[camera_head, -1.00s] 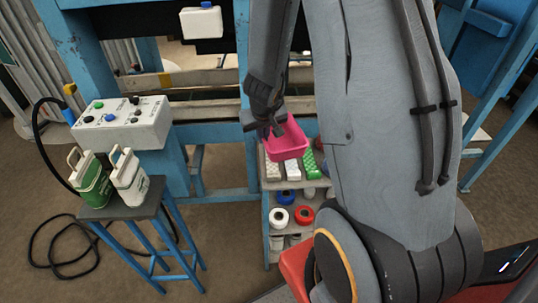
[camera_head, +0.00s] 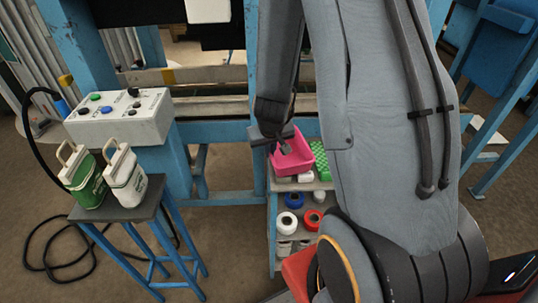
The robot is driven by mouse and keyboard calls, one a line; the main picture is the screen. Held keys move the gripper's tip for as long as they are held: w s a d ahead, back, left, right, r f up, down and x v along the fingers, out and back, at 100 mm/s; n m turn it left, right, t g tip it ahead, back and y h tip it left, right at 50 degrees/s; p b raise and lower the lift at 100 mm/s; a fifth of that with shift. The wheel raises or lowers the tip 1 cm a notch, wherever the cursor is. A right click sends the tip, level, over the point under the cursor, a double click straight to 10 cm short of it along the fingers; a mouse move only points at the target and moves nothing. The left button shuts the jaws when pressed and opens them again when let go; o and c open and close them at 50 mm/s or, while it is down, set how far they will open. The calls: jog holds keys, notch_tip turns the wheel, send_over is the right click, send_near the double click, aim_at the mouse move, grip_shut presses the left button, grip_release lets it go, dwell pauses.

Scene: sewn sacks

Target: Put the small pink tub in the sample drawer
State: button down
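The small pink tub (camera_head: 297,163) is in the middle of the head view, tilted, with its open top partly facing me. My gripper (camera_head: 284,149) is at the tub's upper left rim, with a dark finger showing inside the tub. It looks closed on the tub wall, though the other finger is largely hidden. The tub appears above the top of a small grey shelf unit and covers part of what lies there. I cannot make out a sample drawer in this view.
The shelf unit (camera_head: 272,233) holds a green item (camera_head: 320,160), a white roll (camera_head: 287,222), a red roll (camera_head: 313,219) and a blue roll (camera_head: 293,199). At left are a control box (camera_head: 120,118) and two jugs (camera_head: 125,178) on a blue stool (camera_head: 157,239). A black cable lies on the floor.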

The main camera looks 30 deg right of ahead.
jog(key=shift+f, duration=0.3)
jog(key=shift+f, duration=0.1)
jog(key=c, duration=2.4)
grip_release()
jog(key=shift+f, duration=0.1)
jog(key=o, duration=0.4)
